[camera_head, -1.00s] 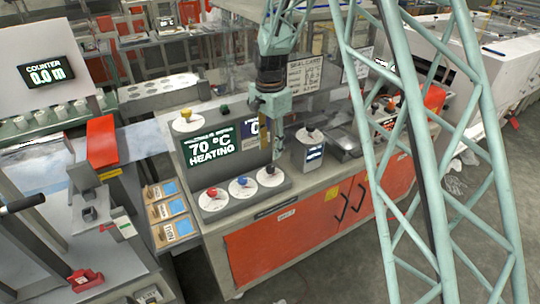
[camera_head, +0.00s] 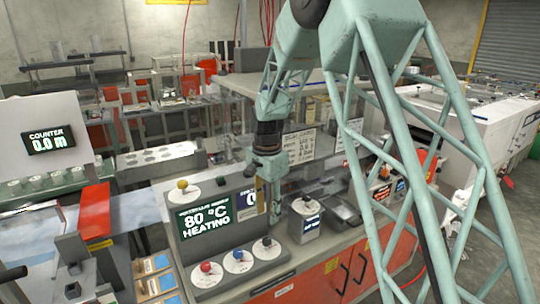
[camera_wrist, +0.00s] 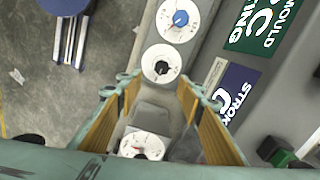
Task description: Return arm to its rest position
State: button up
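In the wrist view my gripper (camera_wrist: 158,95) is open. Its two orange-padded fingers stand apart with nothing held between them. A white dial (camera_wrist: 145,147) shows between the fingers. A black-knob dial (camera_wrist: 162,67) and a blue-knob dial (camera_wrist: 180,18) lie beyond the fingertips.
The console display (camera_head: 207,218) reads 80 °C HEATING. A yellow knob (camera_head: 182,185) stands on top. The grey box (camera_head: 304,220) stands close right of my gripper. A clear panel (camera_head: 232,115) rises behind. A counter display (camera_head: 52,138) stands at left.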

jog(key=s+d+r+n+t+b, duration=0.1)
jog(key=s+d+r+n+b, duration=0.1)
jog(key=s+d+r, duration=0.7)
jog(key=s+d+r+n+t+b, duration=0.15)
jog(key=s+d+r, duration=0.35)
jog(key=s+r, duration=0.7)
jog(key=s+d+n+b, duration=0.1)
jog(key=s+d, duration=0.3)
jog(key=s, duration=1.1)
jog(key=s+d+n+t+b, duration=0.1)
jog(key=s+d+n, duration=0.3)
jog(key=s, duration=1.1)
jog(key=shift+s+d+f+n+b, duration=0.2)
jog(key=shift+d+n+b, duration=0.15)
jog(key=shift+b, duration=0.2)
